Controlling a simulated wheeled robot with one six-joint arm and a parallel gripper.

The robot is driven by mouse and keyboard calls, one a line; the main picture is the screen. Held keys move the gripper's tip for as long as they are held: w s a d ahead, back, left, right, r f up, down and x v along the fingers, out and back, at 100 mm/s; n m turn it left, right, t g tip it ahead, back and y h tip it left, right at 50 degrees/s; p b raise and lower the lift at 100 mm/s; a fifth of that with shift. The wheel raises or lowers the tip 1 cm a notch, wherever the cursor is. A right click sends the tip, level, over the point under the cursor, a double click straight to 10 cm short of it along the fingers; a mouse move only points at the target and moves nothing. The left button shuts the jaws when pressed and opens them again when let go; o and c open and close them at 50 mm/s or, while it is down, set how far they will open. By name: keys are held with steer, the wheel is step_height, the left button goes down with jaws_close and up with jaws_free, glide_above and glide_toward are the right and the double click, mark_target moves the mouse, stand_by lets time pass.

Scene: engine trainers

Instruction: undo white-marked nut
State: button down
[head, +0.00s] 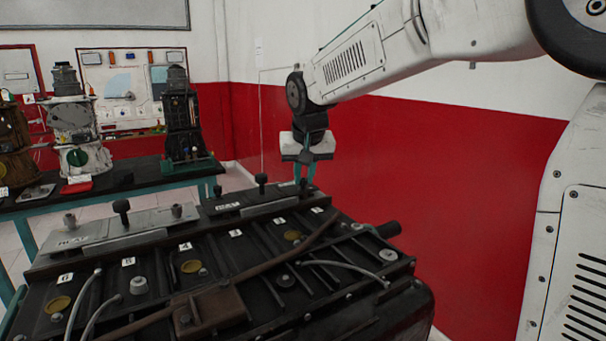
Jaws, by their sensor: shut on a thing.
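My gripper (304,178) points down at the far right end of the dark engine block (330,290), over the rear metal cover plate (265,207). Its teal fingers are closed around a small nut at the plate's end. The fingers hide most of this nut, and no white mark on it can be made out. A black knob-like fastener (262,181) stands on the same plate, to the left of my gripper. The nearer cover plate (100,232) bears another black fastener (121,210) and two grey ones (69,220) (177,211).
Numbered white tags, yellow caps and a brown pipe (270,260) lie along the engine top. Curved metal tubes (345,266) rise at the front. A table (130,185) with several engine models stands at the back left. A red and white wall is behind my arm.

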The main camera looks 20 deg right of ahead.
steer(key=n, duration=0.2)
steer(key=n+y, duration=0.2)
steer(key=n, duration=0.1)
steer(key=shift+d+n, duration=0.3)
steer(key=n+y, duration=0.1)
steer(key=n, duration=0.1)
steer(key=n+g+y, duration=0.1)
steer(key=n, duration=0.2)
steer(key=shift+w+d, duration=0.2)
steer(key=n+g, duration=0.1)
steer(key=n, duration=0.2)
steer(key=n+g+y, duration=0.1)
steer(key=n, duration=0.2)
steer(key=shift+w+d+n+g, duration=0.2)
steer(key=shift+n+g, duration=0.1)
steer(key=shift+w+n+g, duration=0.2)
steer(key=shift+n+g, duration=0.5)
steer(key=shift+n, duration=1)
steer(key=shift+a, duration=0.1)
steer(key=c, duration=1.3)
jaws_free()
steer(key=shift+c, duration=0.2)
steer(key=shift+r, duration=0.1)
steer(key=v, duration=0.7)
steer(key=shift+d+r, duration=0.25)
steer(key=shift+d, duration=0.05)
